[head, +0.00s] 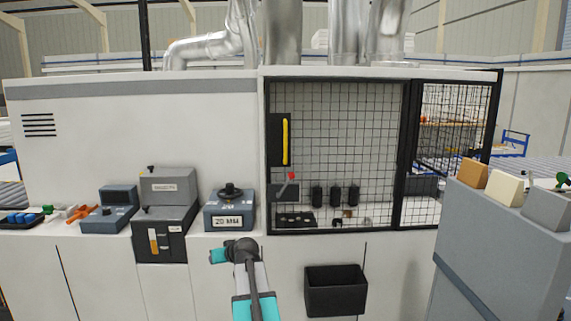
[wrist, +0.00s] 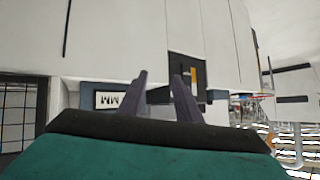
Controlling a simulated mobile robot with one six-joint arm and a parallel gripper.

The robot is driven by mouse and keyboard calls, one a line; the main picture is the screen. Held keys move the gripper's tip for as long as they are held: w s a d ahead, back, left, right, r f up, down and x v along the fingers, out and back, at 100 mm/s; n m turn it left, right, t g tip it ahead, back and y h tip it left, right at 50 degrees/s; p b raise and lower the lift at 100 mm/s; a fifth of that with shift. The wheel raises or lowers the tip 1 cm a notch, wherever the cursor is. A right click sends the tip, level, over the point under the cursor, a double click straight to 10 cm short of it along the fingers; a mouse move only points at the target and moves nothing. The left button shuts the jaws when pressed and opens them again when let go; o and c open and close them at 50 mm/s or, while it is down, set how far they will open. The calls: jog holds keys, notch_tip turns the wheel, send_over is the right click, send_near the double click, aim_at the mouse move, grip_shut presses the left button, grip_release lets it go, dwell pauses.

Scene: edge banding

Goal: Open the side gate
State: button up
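A mesh gate (head: 345,120) with a black frame covers the opening on the right part of the white machine and appears shut. A yellow upright handle (head: 285,142) sits on a black plate at its left edge. A narrower mesh panel (head: 450,125) adjoins it on the right; I cannot tell which one is the side gate. My gripper (wrist: 161,75) shows two dark fingers apart with nothing between them. In the head view my arm is low, below and left of the gate, apart from it, and the fingers cannot be made out.
A lever with a red knob (head: 290,177) shows at the gate's lower left. A 20 MM box (head: 229,212) and a grey unit (head: 165,220) stand on the ledge to the left. A black bin (head: 335,291) hangs below the gate. A grey cabinet (head: 500,250) stands at the right.

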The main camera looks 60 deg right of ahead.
jog(key=s+d+r+m+t+h, duration=0.15)
jog(key=s+d+r, duration=0.25)
jog(key=d+r, duration=0.45)
jog(key=s+d+r+h, duration=0.3)
jog(key=s+d+r, duration=0.15)
jog(key=r, duration=0.65)
jog(key=t+h, duration=0.1)
jog(key=h, duration=0.3)
send_near(286, 143)
jog(key=shift+s+a+m, duration=0.45)
jog(key=shift+s+a, duration=0.65)
jog(key=shift+s, duration=0.05)
jog(key=shift+p+x, duration=1.95)
jog(key=shift+x, duration=5)
grip_shut()
